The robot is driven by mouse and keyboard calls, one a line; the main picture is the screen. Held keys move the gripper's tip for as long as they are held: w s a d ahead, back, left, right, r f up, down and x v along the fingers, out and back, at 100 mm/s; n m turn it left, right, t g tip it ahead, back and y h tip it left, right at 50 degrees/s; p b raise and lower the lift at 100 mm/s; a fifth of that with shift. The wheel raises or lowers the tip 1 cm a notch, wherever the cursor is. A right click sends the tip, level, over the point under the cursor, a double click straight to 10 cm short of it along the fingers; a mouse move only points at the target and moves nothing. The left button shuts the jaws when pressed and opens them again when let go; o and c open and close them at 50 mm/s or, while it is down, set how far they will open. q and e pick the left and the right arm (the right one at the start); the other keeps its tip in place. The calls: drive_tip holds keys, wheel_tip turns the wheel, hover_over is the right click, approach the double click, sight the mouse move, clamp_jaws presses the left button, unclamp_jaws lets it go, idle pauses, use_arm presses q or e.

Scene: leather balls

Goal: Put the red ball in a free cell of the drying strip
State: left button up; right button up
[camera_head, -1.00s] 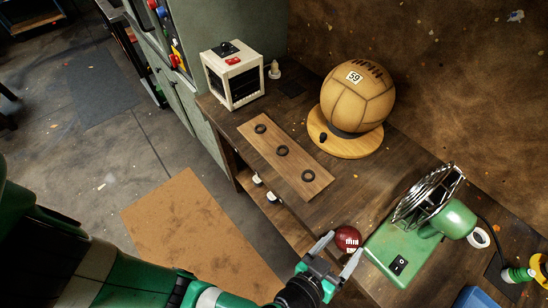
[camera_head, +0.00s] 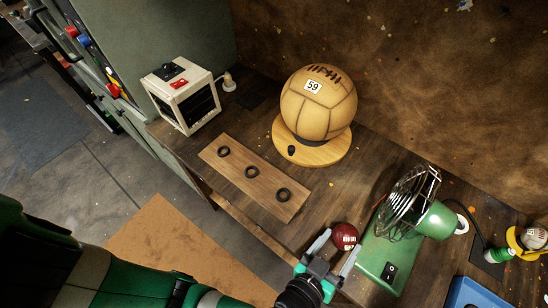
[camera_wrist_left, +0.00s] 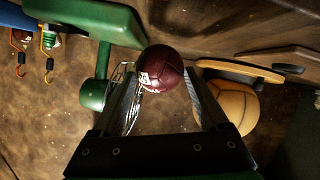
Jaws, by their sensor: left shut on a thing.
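The red ball (camera_head: 345,236) is dark red with a white label. My left gripper (camera_head: 341,244) is shut on it, beside the green fan's base. In the left wrist view the ball (camera_wrist_left: 161,69) sits between the two fingertips. I cannot tell whether it is clear of the bench. The drying strip (camera_head: 236,165) is a wooden board left of and behind the gripper. It carries three dark rings, a far one (camera_head: 224,151), a middle one (camera_head: 251,171) and a near one (camera_head: 283,194); all are empty. My right gripper is not in view.
The green fan (camera_head: 435,219) stands just right of the ball. A large tan ball (camera_head: 318,104) rests on a round wooden stand (camera_head: 330,154) behind the strip. A white box-shaped device (camera_head: 181,94) stands beyond the strip. A blue tray (camera_head: 470,290) is at lower right.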

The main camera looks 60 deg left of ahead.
use_arm(q)
drive_tip(key=a, duration=0.1)
drive_tip(key=s+a+n+y, duration=0.1)
drive_tip(key=a+n+g+y, duration=0.1)
drive_tip(key=shift+s+a, duration=0.15)
drive_tip(key=shift+s, duration=0.15)
drive_tip(key=s+a+n+y+p, duration=0.1)
drive_tip(key=s+a+r+g+y+p, duration=0.1)
drive_tip(key=s+a, duration=0.1)
drive_tip(key=s+a+r+n+p, duration=0.1)
drive_tip(key=s, duration=0.1)
drive_tip(key=shift+a+n+g+y, duration=0.25)
drive_tip(key=shift+n+g+y, duration=0.05)
drive_tip(key=shift+y, duration=0.1)
drive_tip(key=s+a+r+n+g+y+p, duration=0.1)
drive_tip(key=s+a+r+n+p, duration=0.1)
drive_tip(key=s+a+r+p, duration=0.75)
drive_tip(key=w+a+f+b, duration=0.1)
drive_tip(key=w+a+f, duration=0.1)
drive_tip(key=a+f, duration=0.1)
drive_tip(key=w+a+f+b, duration=0.1)
drive_tip(key=a+f, duration=0.2)
drive_tip(key=w+a+f+b, duration=0.2)
drive_tip(key=a, duration=0.1)
drive_tip(key=shift+w+a+f, duration=0.35)
drive_tip(key=shift+a+f, duration=0.05)
drive_tip(key=shift+w+a, duration=0.1)
